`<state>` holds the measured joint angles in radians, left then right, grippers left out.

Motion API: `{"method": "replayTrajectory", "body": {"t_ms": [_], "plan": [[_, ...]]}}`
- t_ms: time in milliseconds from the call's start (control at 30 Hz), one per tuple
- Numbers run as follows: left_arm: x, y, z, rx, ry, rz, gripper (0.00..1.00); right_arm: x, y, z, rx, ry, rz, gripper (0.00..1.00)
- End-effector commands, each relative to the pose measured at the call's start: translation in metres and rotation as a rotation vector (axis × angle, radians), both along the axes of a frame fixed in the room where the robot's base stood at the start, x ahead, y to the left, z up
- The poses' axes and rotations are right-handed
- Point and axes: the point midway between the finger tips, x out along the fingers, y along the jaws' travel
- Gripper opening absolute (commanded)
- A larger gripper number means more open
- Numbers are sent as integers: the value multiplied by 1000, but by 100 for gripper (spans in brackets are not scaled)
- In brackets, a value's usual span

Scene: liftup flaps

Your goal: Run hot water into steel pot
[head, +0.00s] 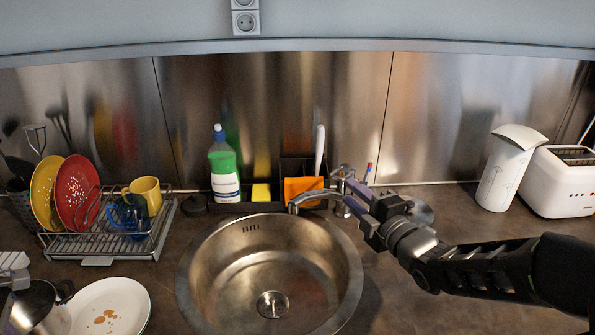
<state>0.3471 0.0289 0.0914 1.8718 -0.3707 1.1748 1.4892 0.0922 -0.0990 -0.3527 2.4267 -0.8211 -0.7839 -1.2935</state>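The steel tap (310,196) stands behind the round steel sink (203,268), its spout over the basin; no water stream shows. My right gripper (348,190) reaches in from the right to the tap's upright body. Its two purple fingers are apart, close beside the tap; I cannot tell if they touch it. A shiny rounded metal vessel (30,306), perhaps the steel pot, is cut off at the lower left. A pale grey jointed part (12,264) above it may be my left gripper; its fingers are not clear.
A dish rack (100,246) with plates and mugs stands left of the sink. A stained white plate (110,306) lies before it. A soap bottle (224,168), sponge (261,192) and orange cloth (302,189) stand behind the sink.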

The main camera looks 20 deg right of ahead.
Motion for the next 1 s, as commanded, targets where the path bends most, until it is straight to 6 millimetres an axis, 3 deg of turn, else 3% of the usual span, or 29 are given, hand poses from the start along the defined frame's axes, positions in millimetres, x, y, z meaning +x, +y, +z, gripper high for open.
{"method": "replayTrajectory", "body": {"t_ms": [167,700,1000], "plan": [[1,0,0,1,-3,-1,0,16,3,-2,-1,2,2,30],[1,0,10,1,-3,-1,0,105,16,-8,0,2,1,30],[1,0,10,1,-3,-1,0,116,17,-9,1,0,0,30]]}}
